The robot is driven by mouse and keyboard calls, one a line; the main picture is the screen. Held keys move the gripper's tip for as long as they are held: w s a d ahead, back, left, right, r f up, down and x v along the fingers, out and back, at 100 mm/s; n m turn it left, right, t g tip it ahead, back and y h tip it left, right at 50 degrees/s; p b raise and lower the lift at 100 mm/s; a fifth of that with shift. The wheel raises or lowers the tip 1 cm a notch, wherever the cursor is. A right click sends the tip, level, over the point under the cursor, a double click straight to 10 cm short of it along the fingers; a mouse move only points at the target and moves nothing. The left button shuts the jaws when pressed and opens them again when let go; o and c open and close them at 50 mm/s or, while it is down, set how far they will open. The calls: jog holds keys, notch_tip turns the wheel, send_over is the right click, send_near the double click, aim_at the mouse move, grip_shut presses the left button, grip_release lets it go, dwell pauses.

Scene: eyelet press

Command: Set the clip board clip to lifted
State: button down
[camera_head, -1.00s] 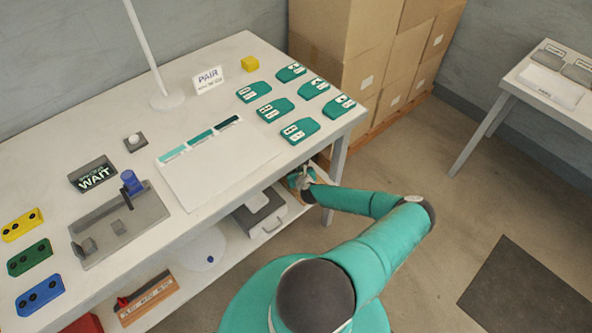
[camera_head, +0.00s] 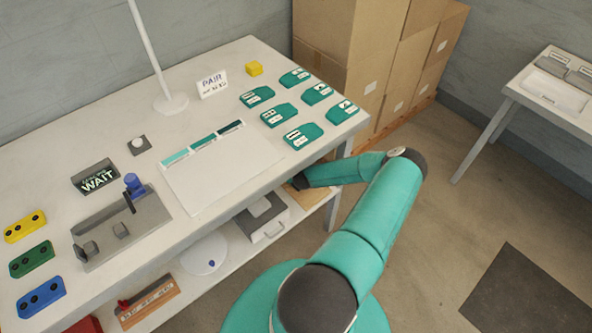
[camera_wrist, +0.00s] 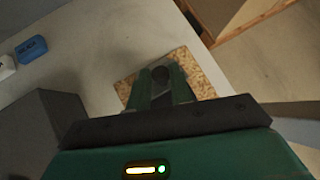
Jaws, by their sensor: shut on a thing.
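The clip board (camera_wrist: 203,84), a speckled brown board, lies on the white lower shelf. In the wrist view its far part shows around my fingers. In the head view only a brown edge of it (camera_head: 312,194) shows beside my arm. My gripper (camera_wrist: 160,86) is over the board, with its two green fingers close together on the clip (camera_wrist: 160,73). Only a dark round end of the clip shows between the fingertips. The rest is hidden, and I cannot tell how far the clip is tilted. In the head view the tabletop and my arm hide the fingers.
The table's front edge (camera_head: 260,178) overhangs the shelf. A grey box with a handle (camera_head: 262,216) and a white disc (camera_head: 205,253) stand left of the board. A table leg (camera_head: 333,211) is close to my arm on the right. A blue block (camera_wrist: 32,50) shows in the wrist view.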

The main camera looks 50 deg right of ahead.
jog(key=c, duration=1.3)
grip_release()
jog(key=v, duration=1.4)
jog(key=shift+s+f, duration=0.1)
jog(key=shift+f, duration=0.05)
